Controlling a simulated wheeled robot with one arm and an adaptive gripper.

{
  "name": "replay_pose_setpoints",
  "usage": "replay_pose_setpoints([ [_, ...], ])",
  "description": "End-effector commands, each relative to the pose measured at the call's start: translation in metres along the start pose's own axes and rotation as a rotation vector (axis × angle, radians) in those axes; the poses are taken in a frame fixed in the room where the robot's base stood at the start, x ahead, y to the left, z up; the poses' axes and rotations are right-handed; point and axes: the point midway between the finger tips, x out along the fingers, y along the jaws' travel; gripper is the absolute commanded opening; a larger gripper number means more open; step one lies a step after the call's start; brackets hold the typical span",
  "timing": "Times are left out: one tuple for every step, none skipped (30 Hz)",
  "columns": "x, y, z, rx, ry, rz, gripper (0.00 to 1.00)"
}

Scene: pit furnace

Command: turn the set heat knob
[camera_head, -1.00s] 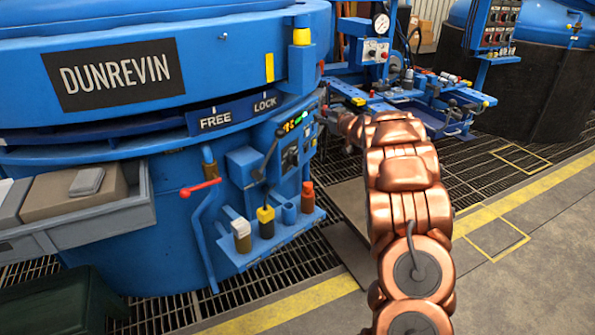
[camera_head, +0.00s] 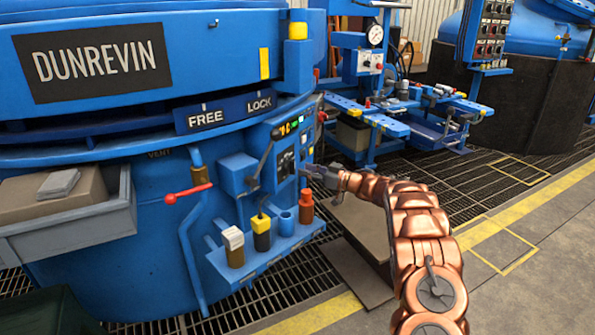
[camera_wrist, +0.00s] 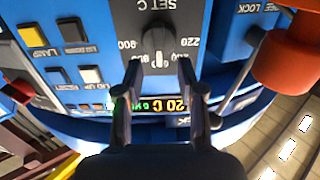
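The set heat knob (camera_wrist: 154,42) is a dark, narrow knob on a black dial plate marked "SET C", upside down in the wrist view. My gripper (camera_wrist: 158,66) is open. Its two dark fingers point at the knob, with the tips just short of it or at its lower sides; I cannot tell whether they touch. In the head view my gripper (camera_head: 312,171) is at the right side of the blue furnace's control panel (camera_head: 285,160). The knob is too small to make out there.
A lit display (camera_wrist: 165,105) shows between my fingers. Several buttons (camera_wrist: 75,50) are left of the dial. An orange-red part (camera_wrist: 290,50) is close on the right.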

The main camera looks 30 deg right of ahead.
Motion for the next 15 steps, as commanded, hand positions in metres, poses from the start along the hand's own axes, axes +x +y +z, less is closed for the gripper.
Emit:
replay_pose_setpoints([
  [0.008, 0.000, 0.004, -0.002, 0.001, -0.002, 0.39],
  [0.013, 0.000, 0.003, -0.003, 0.001, -0.001, 0.39],
  [0.018, 0.000, 0.003, -0.003, 0.001, 0.000, 0.39],
  [0.022, 0.000, 0.002, -0.004, 0.001, 0.000, 0.39],
  [0.025, 0.001, 0.002, -0.004, 0.001, 0.001, 0.39],
  [0.028, 0.001, 0.002, -0.003, 0.000, 0.002, 0.39],
  [0.030, 0.001, 0.002, -0.002, 0.000, 0.002, 0.39],
  [0.032, 0.002, 0.002, -0.002, 0.000, 0.003, 0.39],
  [0.035, 0.002, 0.001, -0.002, 0.000, 0.003, 0.39],
  [0.036, 0.002, 0.001, -0.002, 0.000, 0.003, 0.39],
  [0.038, 0.002, 0.001, -0.002, 0.001, 0.003, 0.39],
  [0.040, 0.002, 0.000, -0.002, 0.001, 0.003, 0.39],
  [0.041, 0.002, -0.001, -0.003, 0.001, 0.004, 0.39],
  [0.042, 0.002, -0.001, -0.003, 0.001, 0.004, 0.39],
  [0.043, 0.002, -0.001, -0.003, 0.001, 0.004, 0.39],
])
